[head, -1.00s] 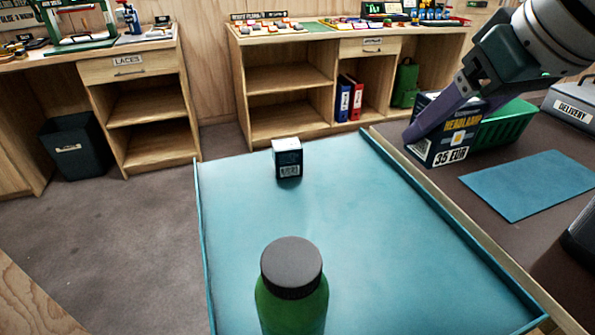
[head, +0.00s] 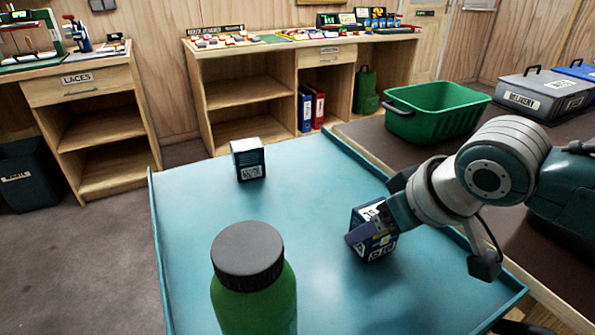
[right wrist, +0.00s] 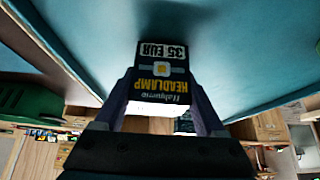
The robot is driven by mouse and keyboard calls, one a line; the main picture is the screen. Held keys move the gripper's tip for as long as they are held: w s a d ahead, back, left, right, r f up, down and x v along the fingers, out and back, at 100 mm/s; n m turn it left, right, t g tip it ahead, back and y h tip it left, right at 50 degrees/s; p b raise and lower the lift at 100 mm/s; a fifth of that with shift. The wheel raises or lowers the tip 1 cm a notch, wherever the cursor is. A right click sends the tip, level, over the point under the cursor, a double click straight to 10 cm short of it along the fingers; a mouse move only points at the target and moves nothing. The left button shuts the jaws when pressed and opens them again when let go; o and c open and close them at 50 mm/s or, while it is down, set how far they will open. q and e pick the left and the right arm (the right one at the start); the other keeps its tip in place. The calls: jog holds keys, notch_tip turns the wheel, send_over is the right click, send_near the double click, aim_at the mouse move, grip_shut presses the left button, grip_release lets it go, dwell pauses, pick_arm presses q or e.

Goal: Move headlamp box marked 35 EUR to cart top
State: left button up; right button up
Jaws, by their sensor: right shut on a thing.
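The dark headlamp box marked 35 EUR (head: 378,250) is at the right part of the teal cart top (head: 310,290). My right gripper (head: 372,232) is shut on it. In the right wrist view the headlamp box (right wrist: 163,72) sits between the two fingers, its yellow HEADLAMP lettering and 35 EUR label upside down. The box is low over the cart top; whether it touches the surface I cannot tell. My left gripper is not in view.
A second dark box (head: 248,160) with a white top stands at the cart's far left. A green bottle with a dark cap (head: 252,280) stands at the near edge. A green basket (head: 435,110) is on the brown counter. The cart's middle is clear.

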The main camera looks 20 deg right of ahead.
jog(key=shift+f, duration=0.2)
jog(key=o, duration=1.4)
jog(key=shift+o, duration=0.2)
jog(key=shift+s+r, duration=0.15)
jog(key=shift+r, duration=0.25)
jog(key=a+p+v, duration=0.1)
jog(key=p+v, duration=0.3)
jog(key=v, duration=0.7)
jog(key=s+a+f+g, duration=0.1)
jog(key=s+a, duration=0.1)
jog(key=s, duration=0.5)
jog(key=s+a+n+g, duration=0.1)
jog(key=s+a+g, duration=0.1)
jog(key=s, duration=0.5)
jog(key=shift+s+a+f, duration=0.3)
jog(key=shift+a+f, duration=0.05)
jog(key=shift+a, duration=0.45)
